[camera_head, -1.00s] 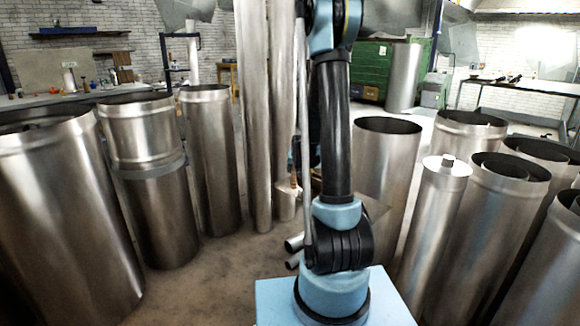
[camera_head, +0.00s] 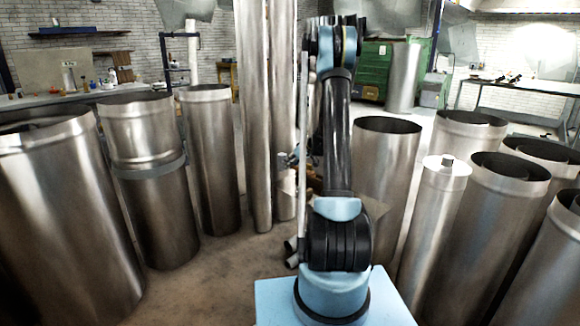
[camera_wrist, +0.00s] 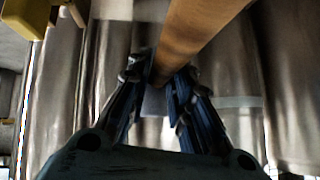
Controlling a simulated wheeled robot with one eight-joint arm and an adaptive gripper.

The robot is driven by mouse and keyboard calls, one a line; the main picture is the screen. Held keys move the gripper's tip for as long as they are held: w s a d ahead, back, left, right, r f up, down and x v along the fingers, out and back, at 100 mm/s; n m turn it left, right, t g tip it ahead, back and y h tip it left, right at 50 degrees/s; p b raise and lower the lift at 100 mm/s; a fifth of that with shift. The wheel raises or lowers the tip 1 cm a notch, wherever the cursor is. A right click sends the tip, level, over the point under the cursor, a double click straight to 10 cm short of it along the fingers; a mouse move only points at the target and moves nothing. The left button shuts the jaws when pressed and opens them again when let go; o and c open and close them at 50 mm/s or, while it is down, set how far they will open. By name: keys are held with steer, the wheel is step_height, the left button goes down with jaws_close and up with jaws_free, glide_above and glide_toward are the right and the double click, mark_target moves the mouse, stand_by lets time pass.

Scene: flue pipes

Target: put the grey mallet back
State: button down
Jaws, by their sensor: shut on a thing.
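In the wrist view, my gripper (camera_wrist: 160,90) is shut on a tan wooden handle (camera_wrist: 198,40), which I take to be the mallet's. The handle runs from between the fingers to the upper right, close to the camera. A small grey patch (camera_wrist: 154,103) shows between the fingers; I cannot tell whether it is the mallet head or a pipe behind. In the head view my arm hides much of the middle, and the grey mallet cannot be made out clearly there.
Tall metal pipes (camera_head: 255,120) stand just left of my arm. Wide upright pipes crowd the left (camera_head: 208,160) and right (camera_head: 385,165). Bare floor (camera_head: 215,270) shows in the front left-centre. A green cabinet (camera_head: 375,58) and a workbench (camera_head: 520,86) stand at the back.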

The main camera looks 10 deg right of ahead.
steer(key=shift+s+d, duration=0.1)
stand_by(0.3)
steer(key=shift+s+d, duration=0.1)
steer(key=shift+f, duration=3.65)
steer(key=c, duration=1.3)
jaws_free()
steer(key=shift+c, duration=0.2)
steer(key=shift+d, duration=0.1)
